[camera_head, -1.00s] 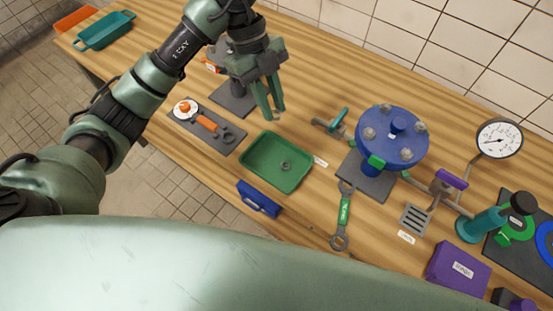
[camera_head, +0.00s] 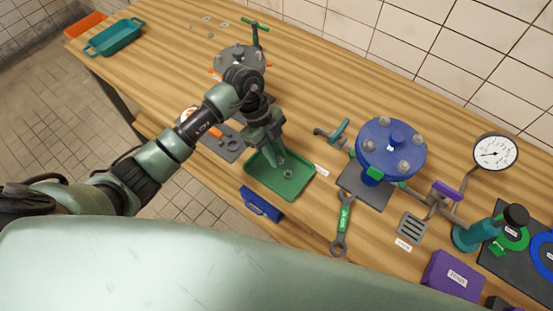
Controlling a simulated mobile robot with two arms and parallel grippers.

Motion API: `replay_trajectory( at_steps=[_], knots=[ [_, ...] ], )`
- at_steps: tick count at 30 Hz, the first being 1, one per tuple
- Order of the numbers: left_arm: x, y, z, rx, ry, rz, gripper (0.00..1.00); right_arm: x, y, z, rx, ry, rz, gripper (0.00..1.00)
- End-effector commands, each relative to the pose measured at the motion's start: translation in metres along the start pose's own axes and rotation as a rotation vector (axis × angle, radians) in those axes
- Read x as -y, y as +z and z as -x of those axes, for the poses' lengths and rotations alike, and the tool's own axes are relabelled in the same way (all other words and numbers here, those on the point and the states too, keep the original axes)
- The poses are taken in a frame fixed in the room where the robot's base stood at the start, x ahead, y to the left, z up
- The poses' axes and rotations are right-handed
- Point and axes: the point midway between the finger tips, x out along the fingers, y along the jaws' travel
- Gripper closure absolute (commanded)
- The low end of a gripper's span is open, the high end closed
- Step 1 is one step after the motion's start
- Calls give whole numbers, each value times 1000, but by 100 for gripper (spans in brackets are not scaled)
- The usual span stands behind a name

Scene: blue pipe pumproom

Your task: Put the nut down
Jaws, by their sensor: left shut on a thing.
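My left gripper (camera_head: 281,160) points down over the green tray (camera_head: 301,184), its fingertips above the tray's inside. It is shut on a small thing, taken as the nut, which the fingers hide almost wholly. I cannot tell whether the fingertips touch the tray floor. One grey nut (camera_head: 288,174) lies on the tray floor close beside the fingertips. My right gripper is not in view.
A blue flanged unit (camera_head: 391,150) with bolts stands right of the tray. A green-labelled wrench (camera_head: 343,222) lies in front of it. A grey flange (camera_head: 240,58) stands behind my arm.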

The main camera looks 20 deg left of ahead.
Motion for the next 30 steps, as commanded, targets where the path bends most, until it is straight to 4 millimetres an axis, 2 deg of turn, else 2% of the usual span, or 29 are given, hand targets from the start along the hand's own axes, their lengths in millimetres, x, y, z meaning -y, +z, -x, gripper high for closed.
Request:
replay_trajectory(
  at_steps=[6,9,19,20,22,30],
  knots=[
    [-1,11,-29,-2,3,3,100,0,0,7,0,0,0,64],
    [0,15,-37,0,2,1,100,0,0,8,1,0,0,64],
    [0,17,-40,1,0,-1,100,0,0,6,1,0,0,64],
    [0,17,-41,1,0,0,76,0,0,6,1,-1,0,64],
    [0,17,-40,1,0,0,57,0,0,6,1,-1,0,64],
    [0,16,-40,1,0,0,57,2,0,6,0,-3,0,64]
  ],
)
